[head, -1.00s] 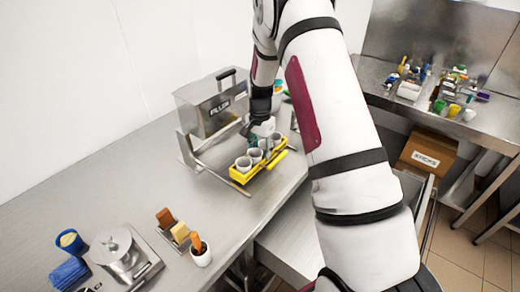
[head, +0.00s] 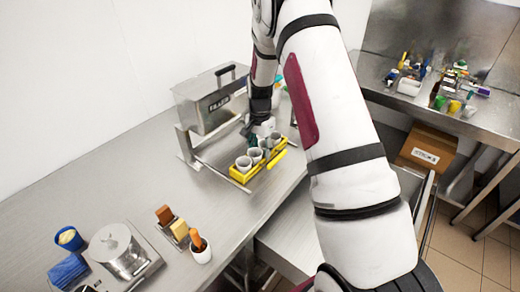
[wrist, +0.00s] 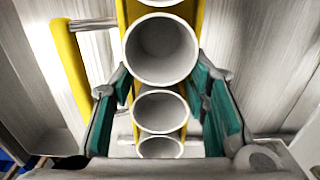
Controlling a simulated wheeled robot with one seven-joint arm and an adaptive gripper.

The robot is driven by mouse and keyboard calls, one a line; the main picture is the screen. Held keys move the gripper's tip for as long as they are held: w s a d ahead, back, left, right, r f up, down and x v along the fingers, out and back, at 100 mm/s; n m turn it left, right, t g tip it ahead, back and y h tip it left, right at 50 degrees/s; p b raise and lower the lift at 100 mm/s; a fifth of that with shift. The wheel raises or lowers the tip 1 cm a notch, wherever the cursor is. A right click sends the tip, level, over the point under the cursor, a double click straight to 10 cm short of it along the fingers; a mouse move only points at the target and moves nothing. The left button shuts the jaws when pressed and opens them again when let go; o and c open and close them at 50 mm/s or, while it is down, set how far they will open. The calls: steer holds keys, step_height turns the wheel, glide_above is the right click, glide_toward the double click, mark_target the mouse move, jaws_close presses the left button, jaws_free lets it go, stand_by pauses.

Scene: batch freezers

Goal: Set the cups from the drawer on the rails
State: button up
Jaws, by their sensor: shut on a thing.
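The white-grey cups stand in a row on a yellow rail rack (head: 241,180) at the steel counter's edge. A front cup (head: 243,163) shows clearly in the head view; the cups behind are partly covered by my gripper (head: 262,136). In the wrist view, my gripper (wrist: 162,82) has its teal-padded fingers on both sides of the row. It is shut on the large-looking cup (wrist: 160,50), upright between the fingertips. Smaller-looking cups (wrist: 160,110) line up nearer the palm, and another is cut off at the top edge. I cannot tell whether the held cup touches the rack.
A steel machine (head: 208,103) stands behind the rack. A lidded pot (head: 117,250), a blue cup (head: 69,239) and a small holder with blocks are at the front left. The counter between is clear. A cluttered table and a cardboard box (head: 427,150) are at right.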

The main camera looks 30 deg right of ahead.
steer(key=shift+f, duration=0.2)
stand_by(0.5)
steer(key=o, duration=1.3)
steer(key=shift+r, duration=0.1)
step_height(320, 180, up, 11)
steer(key=shift+f, duration=0.1)
steer(key=shift+r, duration=0.5)
